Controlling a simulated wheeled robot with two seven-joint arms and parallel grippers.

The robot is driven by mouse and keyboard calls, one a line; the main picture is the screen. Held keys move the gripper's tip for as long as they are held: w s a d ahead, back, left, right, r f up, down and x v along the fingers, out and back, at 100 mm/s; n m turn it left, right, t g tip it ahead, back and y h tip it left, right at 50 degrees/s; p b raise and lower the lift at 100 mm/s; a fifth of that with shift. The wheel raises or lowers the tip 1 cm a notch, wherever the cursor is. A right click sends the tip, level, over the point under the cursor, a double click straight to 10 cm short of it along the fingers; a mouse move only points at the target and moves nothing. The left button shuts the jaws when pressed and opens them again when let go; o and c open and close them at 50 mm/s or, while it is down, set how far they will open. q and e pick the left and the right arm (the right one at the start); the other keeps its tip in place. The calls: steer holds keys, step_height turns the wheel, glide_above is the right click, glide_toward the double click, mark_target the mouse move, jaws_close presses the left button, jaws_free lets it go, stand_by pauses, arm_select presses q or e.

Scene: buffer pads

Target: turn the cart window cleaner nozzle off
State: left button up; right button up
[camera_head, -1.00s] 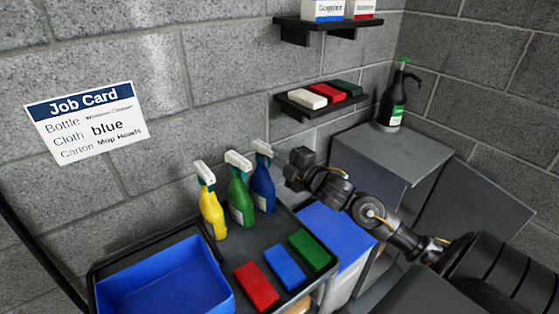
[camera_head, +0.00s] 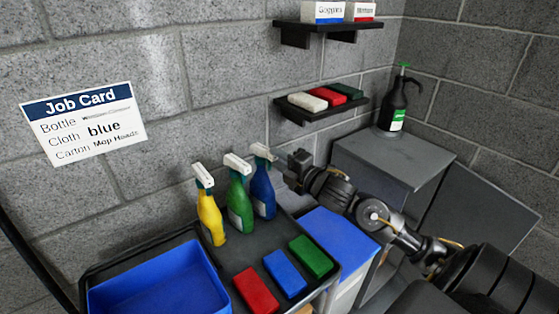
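Three spray bottles with white trigger heads stand upright in a row at the back of the cart tray (camera_head: 262,252): a yellow bottle (camera_head: 211,219), a green bottle (camera_head: 240,207) and a blue bottle (camera_head: 263,192). Their labels are too small to read, so I cannot tell which is the window cleaner. My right gripper (camera_head: 277,160) is at the right side of the blue bottle's white nozzle head (camera_head: 262,151), very close to it. I cannot tell whether it touches, or whether its fingers are open. My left gripper is out of view.
A job card (camera_head: 84,123) on the wall lists a bottle, blue cloth and mop heads carton. The cart holds a blue bin (camera_head: 160,285) and red (camera_head: 256,290), blue (camera_head: 285,273) and green (camera_head: 310,256) cloths. Shelves (camera_head: 318,112) and a dark pump bottle (camera_head: 394,103) are behind my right arm.

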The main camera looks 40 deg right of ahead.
steer(key=shift+o, duration=0.8)
steer(key=s, duration=0.7)
steer(key=shift+d, duration=0.4)
